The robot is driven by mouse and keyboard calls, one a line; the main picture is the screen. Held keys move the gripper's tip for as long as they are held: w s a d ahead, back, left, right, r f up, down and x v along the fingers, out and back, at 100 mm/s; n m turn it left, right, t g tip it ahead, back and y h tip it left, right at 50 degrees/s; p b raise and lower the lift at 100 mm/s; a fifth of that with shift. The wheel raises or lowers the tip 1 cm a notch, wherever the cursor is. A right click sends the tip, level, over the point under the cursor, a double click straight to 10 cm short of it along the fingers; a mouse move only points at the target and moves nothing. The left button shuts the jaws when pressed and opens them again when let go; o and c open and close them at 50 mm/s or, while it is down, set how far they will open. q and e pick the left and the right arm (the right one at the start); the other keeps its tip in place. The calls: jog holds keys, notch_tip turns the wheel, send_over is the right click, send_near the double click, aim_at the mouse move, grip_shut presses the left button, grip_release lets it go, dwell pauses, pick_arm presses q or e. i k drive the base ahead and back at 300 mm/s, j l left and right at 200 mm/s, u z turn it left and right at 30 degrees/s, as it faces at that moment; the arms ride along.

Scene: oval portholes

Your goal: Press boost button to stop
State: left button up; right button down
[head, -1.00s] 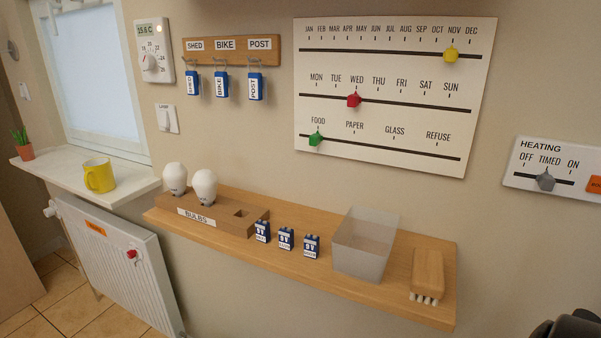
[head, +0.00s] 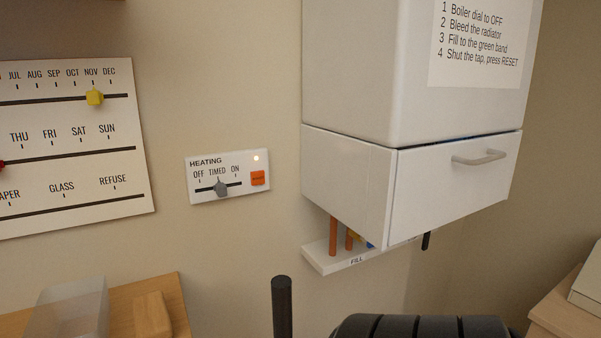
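Neither gripper's fingers can be made out.
A white boiler cabinet (head: 350,185) with a handle (head: 479,158) juts out right of the panel. Copper pipes and a FILL ledge (head: 357,262) sit beneath it. A wooden shelf (head: 170,288) with a clear bin (head: 70,308) and brush (head: 152,315) is lower left. Wall around the panel is bare.

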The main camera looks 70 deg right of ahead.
aim_at(258, 178)
jog(key=z, duration=1.8)
